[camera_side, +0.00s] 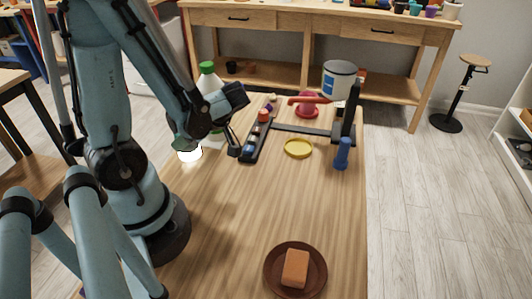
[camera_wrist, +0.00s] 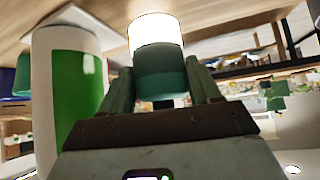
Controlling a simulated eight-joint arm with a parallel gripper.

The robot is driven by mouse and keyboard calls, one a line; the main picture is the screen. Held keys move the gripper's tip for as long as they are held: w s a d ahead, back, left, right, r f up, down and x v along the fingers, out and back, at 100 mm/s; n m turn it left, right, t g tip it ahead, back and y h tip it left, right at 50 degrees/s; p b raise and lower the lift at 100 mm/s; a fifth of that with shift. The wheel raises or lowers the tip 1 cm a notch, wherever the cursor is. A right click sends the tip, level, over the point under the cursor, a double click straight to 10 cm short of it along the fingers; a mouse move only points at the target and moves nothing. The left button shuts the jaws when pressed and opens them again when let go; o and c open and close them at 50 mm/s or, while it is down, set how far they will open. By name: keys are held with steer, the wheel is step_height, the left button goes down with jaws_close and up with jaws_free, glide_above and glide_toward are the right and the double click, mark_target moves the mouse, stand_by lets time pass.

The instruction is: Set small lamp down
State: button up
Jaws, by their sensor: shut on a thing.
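The small lamp (camera_wrist: 158,58) has a glowing white part and a dark teal part. In the wrist view it sits between the two fingers of my gripper (camera_wrist: 160,75), which is shut on the teal part. In the side view the lamp's white part (camera_side: 190,153) shows below my wrist, over the left edge area of the wooden table (camera_side: 240,215). The white end points down toward the tabletop. I cannot tell whether it touches the wood.
A white bottle with a green cap (camera_side: 208,80) stands close behind the lamp; its green label (camera_wrist: 78,90) shows too. A brown saucer (camera_side: 270,275) holds an orange block. The middle table is clear.

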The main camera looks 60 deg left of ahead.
steer(key=shift+f, duration=0.45)
steer(key=o, duration=1.5)
steer(key=v, duration=1.2)
steer(key=shift+w+d+r+m+t+h, duration=0.25)
steer(key=shift+w+d+m+t+h, duration=1.45)
steer(key=shift+m, duration=2.35)
steer(key=shift+w+d+r+m+t+h, duration=0.2)
steer(key=shift+w+d+m+t+h, duration=0.65)
steer(key=shift+w+d+m+t, duration=2.1)
steer(key=shift+a+r+m+t+h, duration=0.2)
steer(key=shift+m+t+h, duration=1.1)
steer(key=shift+m, duration=3.8)
